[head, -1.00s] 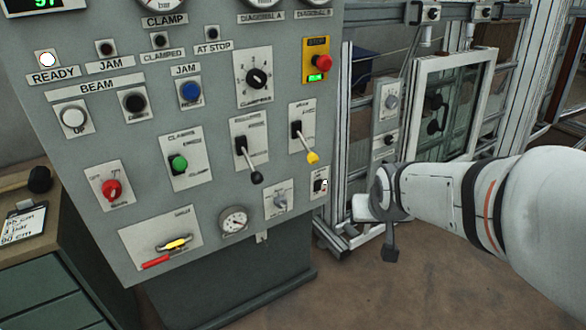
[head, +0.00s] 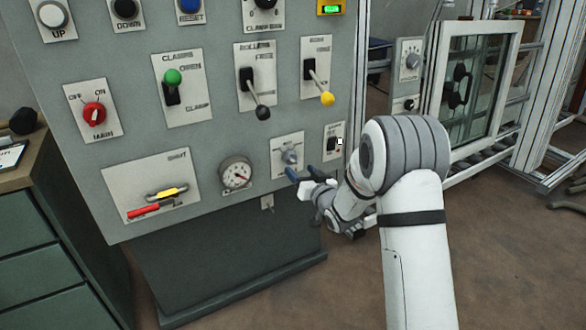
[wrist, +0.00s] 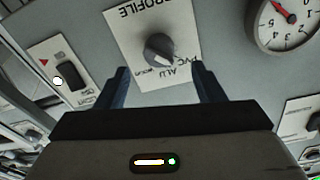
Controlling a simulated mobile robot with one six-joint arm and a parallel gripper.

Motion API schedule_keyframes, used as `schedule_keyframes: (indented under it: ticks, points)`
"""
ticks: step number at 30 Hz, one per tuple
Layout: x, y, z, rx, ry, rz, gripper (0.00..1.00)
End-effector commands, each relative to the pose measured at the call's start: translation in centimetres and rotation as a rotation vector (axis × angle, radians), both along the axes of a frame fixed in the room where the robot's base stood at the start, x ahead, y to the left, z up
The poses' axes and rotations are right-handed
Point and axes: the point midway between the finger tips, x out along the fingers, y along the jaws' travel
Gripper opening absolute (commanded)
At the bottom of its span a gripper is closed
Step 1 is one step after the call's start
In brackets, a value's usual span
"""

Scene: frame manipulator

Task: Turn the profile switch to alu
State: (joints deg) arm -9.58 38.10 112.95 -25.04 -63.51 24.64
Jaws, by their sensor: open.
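The profile switch (head: 289,156) is a small grey rotary knob on a white plate low on the right of the grey panel. In the wrist view the knob (wrist: 160,50) shows upside down, with "PROFILE" at the top and PVC, ALU and a third blurred label below it. I cannot tell for sure which label its pointer faces. My gripper (head: 300,174) is just in front of and below the switch in the head view. In the wrist view my gripper (wrist: 161,69) is open and empty, its dark blue fingers on either side below the knob, apart from it.
A pressure gauge (head: 236,173) sits to the left of the switch, and a small black rocker switch (head: 332,143) to its right. Levers with black (head: 262,112) and yellow (head: 327,98) knobs stick out above. The floor in front is clear.

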Motion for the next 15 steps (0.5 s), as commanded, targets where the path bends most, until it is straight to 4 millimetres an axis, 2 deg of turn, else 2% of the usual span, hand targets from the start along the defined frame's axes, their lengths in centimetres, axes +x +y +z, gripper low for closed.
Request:
schedule_keyframes:
  ticks: [9, 15]
  points:
    - [4.3, 2.6, 0.0, 0.0, -0.001, -0.001, 0.62]
    - [5.4, 3.2, 0.1, -0.001, 0.001, -0.003, 0.62]
